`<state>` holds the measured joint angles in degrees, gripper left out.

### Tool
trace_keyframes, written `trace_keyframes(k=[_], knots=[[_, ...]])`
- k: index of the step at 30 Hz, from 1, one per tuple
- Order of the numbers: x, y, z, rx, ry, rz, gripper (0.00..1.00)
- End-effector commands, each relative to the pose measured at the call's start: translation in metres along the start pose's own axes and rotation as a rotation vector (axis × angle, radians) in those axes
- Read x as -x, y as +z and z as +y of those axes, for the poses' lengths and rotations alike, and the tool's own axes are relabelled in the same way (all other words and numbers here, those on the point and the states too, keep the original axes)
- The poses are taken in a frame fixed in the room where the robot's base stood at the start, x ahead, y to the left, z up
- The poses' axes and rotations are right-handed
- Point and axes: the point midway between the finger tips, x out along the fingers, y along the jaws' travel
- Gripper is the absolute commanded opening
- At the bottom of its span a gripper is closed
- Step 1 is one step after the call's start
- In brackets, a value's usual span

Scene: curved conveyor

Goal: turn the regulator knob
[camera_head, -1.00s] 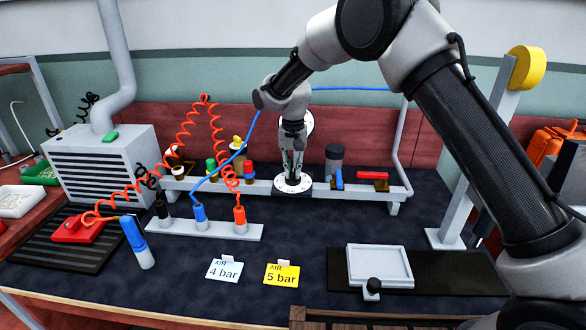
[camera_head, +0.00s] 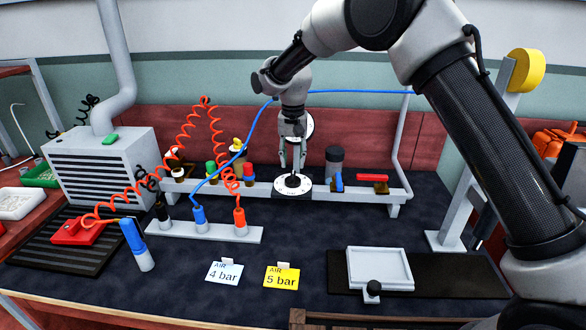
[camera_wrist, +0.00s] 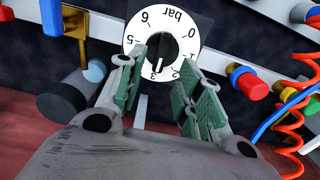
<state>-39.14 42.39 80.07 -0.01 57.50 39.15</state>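The regulator knob (camera_wrist: 161,48) is black with a white pointer line, in the middle of a round white dial (camera_wrist: 190,45) marked in bar. The pointer is at about the 3. In the head view the knob (camera_head: 293,181) and its dial (camera_head: 304,187) lie at the middle of the back rail. My gripper (camera_head: 292,168) is just above the knob, pointing down. In the wrist view my gripper (camera_wrist: 161,85) is open, with green-padded fingers apart and nothing between them. The fingers seem clear of the knob.
A white 4 bar card (camera_head: 225,272) and a yellow 5 bar card (camera_head: 282,277) stand at the front. Red coiled and blue hoses (camera_head: 258,125) run left of my gripper. A dark cylinder (camera_head: 334,165) and a blue lever (camera_head: 338,181) are right of the dial.

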Motion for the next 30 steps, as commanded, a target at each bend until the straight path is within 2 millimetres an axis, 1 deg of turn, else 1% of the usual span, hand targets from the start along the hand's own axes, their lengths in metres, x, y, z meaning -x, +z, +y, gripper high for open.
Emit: trace_keyframes(k=[1, 6, 9, 12, 15, 23, 27, 28, 30], knots=[[0.014, -0.001, -0.001, 0.0, -0.003, 0.003, 0.36], [0.048, -0.001, -0.001, 0.0, -0.002, 0.003, 0.36], [0.062, -0.001, 0.0, 0.0, -0.001, 0.002, 0.36], [0.07, -0.001, 0.0, 0.0, -0.001, 0.001, 0.36], [0.073, 0.0, 0.0, 0.0, 0.0, 0.001, 0.36], [0.073, 0.0, 0.0, 0.002, 0.0, 0.0, 0.36], [0.072, -0.002, -0.001, 0.07, -0.005, 0.007, 0.36], [0.07, -0.001, -0.001, 0.1, -0.005, 0.007, 0.36], [0.05, 0.012, 0.01, 0.175, 0.018, -0.027, 0.36]])
